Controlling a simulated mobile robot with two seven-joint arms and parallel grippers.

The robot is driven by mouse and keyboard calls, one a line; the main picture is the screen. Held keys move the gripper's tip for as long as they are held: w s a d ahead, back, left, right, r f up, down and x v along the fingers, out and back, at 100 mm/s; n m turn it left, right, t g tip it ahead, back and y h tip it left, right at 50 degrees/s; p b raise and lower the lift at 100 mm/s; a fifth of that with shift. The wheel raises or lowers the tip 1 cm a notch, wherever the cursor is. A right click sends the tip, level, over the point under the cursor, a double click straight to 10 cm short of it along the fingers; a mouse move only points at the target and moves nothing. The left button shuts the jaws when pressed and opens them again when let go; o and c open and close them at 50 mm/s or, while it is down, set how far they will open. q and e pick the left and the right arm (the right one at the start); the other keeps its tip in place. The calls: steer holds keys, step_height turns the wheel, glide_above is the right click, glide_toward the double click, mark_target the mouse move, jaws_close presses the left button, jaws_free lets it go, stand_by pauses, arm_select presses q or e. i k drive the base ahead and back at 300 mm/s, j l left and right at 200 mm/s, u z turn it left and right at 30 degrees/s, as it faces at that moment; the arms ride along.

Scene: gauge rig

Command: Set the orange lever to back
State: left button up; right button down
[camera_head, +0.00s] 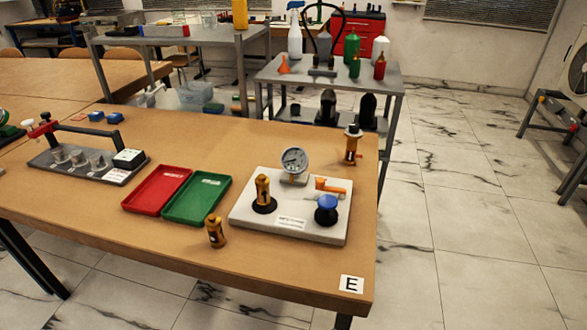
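The orange lever (331,187) is on the white gauge rig board (248,221), at its right rear part, behind the blue knob (326,203). The lever lies roughly level, its long side running left to right in the picture. A round dial gauge (295,161) stands at the rear of the board. A brass fitting (263,190) stands on a black base at the board's left. I cannot read the lever's set position from any marking. Neither of my grippers is in view.
A red tray (157,190) and a green tray (197,197) lie left of the board. A loose brass piece (215,231) stands in front, another (352,145) behind right. The wooden table (290,280) is clear in front.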

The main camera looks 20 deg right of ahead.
mark_target(320, 182)
steer(key=j+z, duration=0.1)
steer(key=z, duration=0.3)
steer(key=i+j+z, duration=0.1)
steer(key=z, duration=0.3)
